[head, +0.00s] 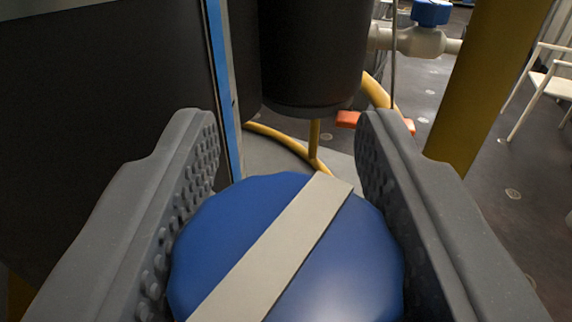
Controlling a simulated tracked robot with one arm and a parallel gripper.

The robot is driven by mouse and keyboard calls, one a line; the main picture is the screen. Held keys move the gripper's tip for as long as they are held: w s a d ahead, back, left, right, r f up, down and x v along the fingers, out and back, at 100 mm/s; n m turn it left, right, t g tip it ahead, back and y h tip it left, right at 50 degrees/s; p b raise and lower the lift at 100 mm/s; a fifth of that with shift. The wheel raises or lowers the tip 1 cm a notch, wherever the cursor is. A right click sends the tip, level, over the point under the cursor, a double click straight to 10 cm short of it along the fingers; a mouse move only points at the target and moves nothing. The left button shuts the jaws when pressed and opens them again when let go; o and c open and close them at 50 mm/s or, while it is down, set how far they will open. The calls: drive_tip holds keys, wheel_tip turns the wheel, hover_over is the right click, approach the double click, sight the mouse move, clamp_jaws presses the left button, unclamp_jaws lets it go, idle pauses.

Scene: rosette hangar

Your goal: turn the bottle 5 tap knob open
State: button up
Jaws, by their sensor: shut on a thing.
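A large blue round knob (220,222) with a pale grey bar (285,240) across its face fills the lower middle of the head view. The bar runs slantwise from lower left to upper right. My gripper (287,150) has its two grey studded jaws on either side of the knob and is shut on it. The knob's lower edge is cut off by the frame, and its valve body is hidden beneath it. No number shows on the knob.
A dark cylinder (310,60) hangs behind the knob, with yellow tubing (283,142) below. A dark panel (100,120) stands close at left. A second blue knob (431,12) sits on a white pipe (420,42). A yellow post (490,90) and white chair (550,85) are at right.

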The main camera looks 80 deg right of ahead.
drive_tip(key=n+t+y+b, duration=0.1)
drive_tip(key=t+b, duration=0.1)
drive_tip(key=n+t+b, duration=0.1)
drive_tip(key=t+b, duration=0.1)
drive_tip(key=n+t+y+b, duration=0.1)
drive_tip(key=n, duration=0.1)
drive_tip(key=shift+w+a+f+t+y+b, duration=0.1)
drive_tip(key=shift+w+f+t+y+b, duration=0.05)
drive_tip(key=shift+w+t+y+b, duration=0.2)
drive_tip(key=n+t+y+b, duration=0.2)
drive_tip(key=b, duration=0.3)
drive_tip(key=shift+a+t+b, duration=0.1)
drive_tip(key=shift+t+b, duration=0.2)
drive_tip(key=shift+t, duration=0.05)
drive_tip(key=shift+w+n+t+y+b, duration=0.1)
drive_tip(key=shift+n+t+y+b, duration=0.3)
drive_tip(key=shift+b, duration=0.4)
drive_tip(key=shift+a+r+n+y+b, duration=0.15)
drive_tip(key=shift+r+n+y+b, duration=0.3)
drive_tip(key=shift+b, duration=0.5)
drive_tip(key=o, duration=1)
drive_tip(key=shift+w+f, duration=0.1)
drive_tip(key=shift+f, duration=0.1)
